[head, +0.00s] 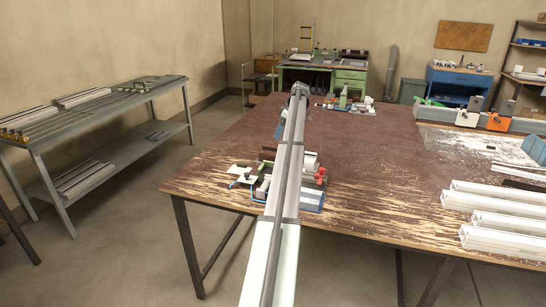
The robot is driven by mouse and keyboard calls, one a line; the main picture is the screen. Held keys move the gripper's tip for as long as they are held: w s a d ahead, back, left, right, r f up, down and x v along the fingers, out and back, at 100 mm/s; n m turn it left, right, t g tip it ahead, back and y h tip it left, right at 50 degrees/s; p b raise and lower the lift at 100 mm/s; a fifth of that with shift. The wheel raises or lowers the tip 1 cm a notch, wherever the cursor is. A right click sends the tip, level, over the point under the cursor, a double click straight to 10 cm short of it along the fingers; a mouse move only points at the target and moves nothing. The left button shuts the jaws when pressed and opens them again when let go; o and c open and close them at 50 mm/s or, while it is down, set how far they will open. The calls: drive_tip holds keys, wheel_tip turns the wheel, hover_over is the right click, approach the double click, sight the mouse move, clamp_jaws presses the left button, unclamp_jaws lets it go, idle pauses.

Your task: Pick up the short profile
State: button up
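Several pale, channel-shaped profiles (497,196) lie side by side at the right front of the brown table. Their right ends run out of the picture, so I cannot tell their lengths or which is the short profile. A clamp-like device (312,199) with blue and red parts sits near the table's front edge, partly covered by my arm. My arm reaches from the bottom middle up over the table. I cannot make out my gripper; its fingers are not visible, and neither is anything held in it.
The worn brown table (375,150) is clear in its middle. Small tools and white plates (241,172) lie left of the clamp. An orange-and-grey fixture (497,122) stands at the back right. A rack (105,120) with long bars stands at left, apart from the table.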

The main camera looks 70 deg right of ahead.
sight(271, 153)
drive_tip(key=x, duration=1.2)
drive_tip(key=shift+a+f, duration=0.15)
drive_tip(key=shift+f, duration=0.25)
idle(0.4)
drive_tip(key=c, duration=1.1)
